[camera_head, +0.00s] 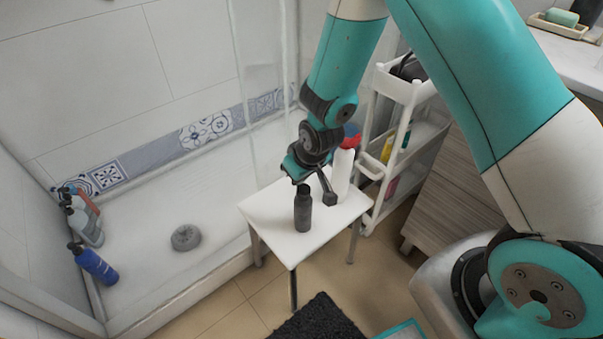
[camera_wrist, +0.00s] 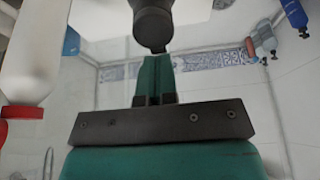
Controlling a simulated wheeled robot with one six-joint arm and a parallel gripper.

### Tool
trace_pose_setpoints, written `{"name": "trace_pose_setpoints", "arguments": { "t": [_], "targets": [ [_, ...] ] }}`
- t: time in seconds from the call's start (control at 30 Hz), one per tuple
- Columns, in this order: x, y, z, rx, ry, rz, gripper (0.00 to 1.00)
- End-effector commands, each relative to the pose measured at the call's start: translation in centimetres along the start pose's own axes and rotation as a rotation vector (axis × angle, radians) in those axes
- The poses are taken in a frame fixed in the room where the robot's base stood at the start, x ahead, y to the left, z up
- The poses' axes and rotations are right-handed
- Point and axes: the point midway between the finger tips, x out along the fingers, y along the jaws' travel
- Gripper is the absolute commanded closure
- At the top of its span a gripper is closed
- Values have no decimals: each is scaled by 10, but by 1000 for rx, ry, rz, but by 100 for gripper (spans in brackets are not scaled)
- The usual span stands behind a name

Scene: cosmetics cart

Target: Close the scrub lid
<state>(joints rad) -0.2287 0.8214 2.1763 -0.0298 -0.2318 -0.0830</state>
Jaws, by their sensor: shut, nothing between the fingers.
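A dark grey bottle (camera_head: 303,212) stands upright near the front of a small white table (camera_head: 262,216). I take it for the scrub, though no label is readable. In the wrist view its dark body (camera_wrist: 153,18) is upside down at the top, with a small dark piece at its cap end. I cannot tell how far the lid is open. My gripper (camera_head: 296,174) is just above the bottle's top, its fingers pointing down. In the wrist view the gripper's teal fingers (camera_wrist: 154,68) are together and empty, with tips close to the cap; contact is unclear.
A white bottle (camera_head: 343,174) with a red cap (camera_wrist: 20,111) stands behind the dark bottle, close to my arm. A white shelf cart (camera_head: 397,88) is behind the table. Several bottles, one blue (camera_head: 97,266), stand in the shower at left. A dark mat (camera_head: 318,320) lies in front.

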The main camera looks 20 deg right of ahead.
Motion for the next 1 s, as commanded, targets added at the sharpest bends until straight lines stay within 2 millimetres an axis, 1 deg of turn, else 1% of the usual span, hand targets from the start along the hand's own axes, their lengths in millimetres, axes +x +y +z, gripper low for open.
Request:
{"name": "trace_pose_setpoints", "arguments": {
  "t": [0.13, 0.43, 0.57, 0.83, 1.0],
  "targets": [
    [17, 0, -1, -1, -2, 0, 100],
    [21, 0, 1, 0, -12, 0, 100],
    [20, 0, 1, 0, -13, 0, 100],
    [7, 0, -4, 1, -11, 0, 100],
    [3, 0, -8, 0, -6, 0, 100]
  ]
}}
